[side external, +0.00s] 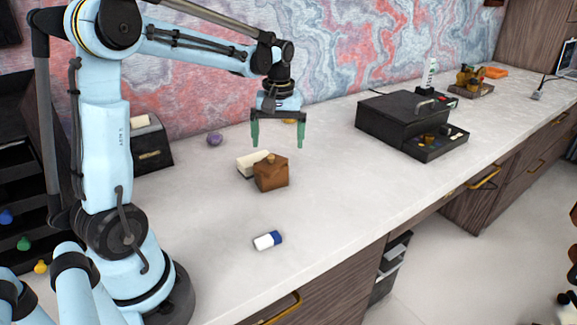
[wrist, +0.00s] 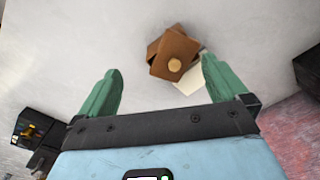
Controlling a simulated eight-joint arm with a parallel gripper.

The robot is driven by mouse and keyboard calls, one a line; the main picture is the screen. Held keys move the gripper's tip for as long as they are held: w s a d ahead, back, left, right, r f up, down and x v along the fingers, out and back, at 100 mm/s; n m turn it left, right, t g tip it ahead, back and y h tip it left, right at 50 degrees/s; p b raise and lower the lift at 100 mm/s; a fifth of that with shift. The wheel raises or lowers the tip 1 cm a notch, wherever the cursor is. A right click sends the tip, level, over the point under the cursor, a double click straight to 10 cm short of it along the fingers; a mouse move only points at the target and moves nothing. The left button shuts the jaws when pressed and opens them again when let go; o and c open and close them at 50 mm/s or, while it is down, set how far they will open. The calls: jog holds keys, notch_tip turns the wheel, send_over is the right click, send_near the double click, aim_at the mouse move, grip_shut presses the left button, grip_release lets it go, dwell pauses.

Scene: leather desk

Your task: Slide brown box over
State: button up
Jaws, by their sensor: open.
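The brown box (side external: 271,174) sits on the pale desk top and has a small round tan knob on its lid. In the wrist view the brown box (wrist: 171,54) lies ahead, between and beyond the fingertips, with its lid turned against its body. A cream block (side external: 250,162) is right behind the box; its cream corner (wrist: 189,82) also shows in the wrist view. My gripper (side external: 277,134) is open and empty, with green fingers pointing down above and behind the box. In the wrist view my gripper (wrist: 160,72) has its fingers wide apart.
A white and blue eraser-like block (side external: 268,240) lies near the front edge. A purple lump (side external: 214,139) is behind, left of the box. A black case with an open tray (side external: 402,118) stands to the right. The desk between box and case is clear.

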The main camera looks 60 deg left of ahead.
aim_at(271, 166)
jog(key=n, duration=0.3)
jog(key=a+n, duration=0.1)
jog(key=n, duration=0.1)
jog(key=shift+s+f+n, duration=0.15)
jog(key=shift+f+n, duration=0.15)
jog(key=shift+f, duration=0.1)
notch_tip(271, 166, down, 12)
jog(key=shift+r, duration=0.1)
dwell(0.4)
jog(key=c, duration=0.9)
jog(key=shift+s+a, duration=0.1)
jog(key=shift+a, duration=0.85)
